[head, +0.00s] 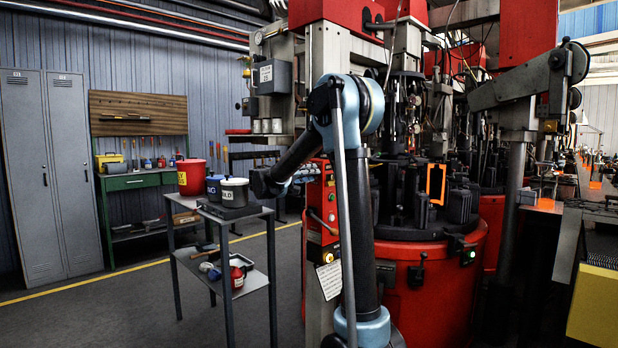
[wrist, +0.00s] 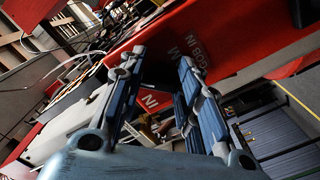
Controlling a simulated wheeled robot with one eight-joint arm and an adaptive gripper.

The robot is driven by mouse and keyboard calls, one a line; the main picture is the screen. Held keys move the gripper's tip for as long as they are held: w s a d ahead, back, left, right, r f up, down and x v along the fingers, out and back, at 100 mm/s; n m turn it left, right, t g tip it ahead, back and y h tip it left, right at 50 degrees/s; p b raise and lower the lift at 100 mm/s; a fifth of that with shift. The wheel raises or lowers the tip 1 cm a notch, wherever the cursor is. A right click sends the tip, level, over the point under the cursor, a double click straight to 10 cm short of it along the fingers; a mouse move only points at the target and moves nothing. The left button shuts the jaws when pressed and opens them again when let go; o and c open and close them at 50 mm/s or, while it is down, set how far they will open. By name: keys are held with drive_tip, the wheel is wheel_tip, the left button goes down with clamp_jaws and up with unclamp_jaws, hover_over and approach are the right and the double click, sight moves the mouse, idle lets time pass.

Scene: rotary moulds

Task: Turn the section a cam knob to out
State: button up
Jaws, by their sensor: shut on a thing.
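My gripper (head: 312,172) reaches from the left to the red panel (head: 325,205) on the machine's front post. In the wrist view my gripper (wrist: 160,62) has its two blue-grey fingers on either side of a narrow space at the red panel (wrist: 235,55). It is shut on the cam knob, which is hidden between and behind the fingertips. White lettering beside the right finger includes "IN". I cannot read which way the knob points.
A grey trolley (head: 222,212) with labelled pots stands left of the machine, close under my arm. A red drum base (head: 430,285) stands to the right, with black moulds above. Lockers (head: 45,170) and a green workbench (head: 140,183) stand behind. Open floor lies at left.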

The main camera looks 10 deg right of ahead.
drive_tip(key=shift+a, duration=0.1)
drive_tip(key=o, duration=1.1)
drive_tip(key=shift+w+f, duration=0.1)
drive_tip(key=shift+w, duration=0.05)
drive_tip(key=v, duration=1.2)
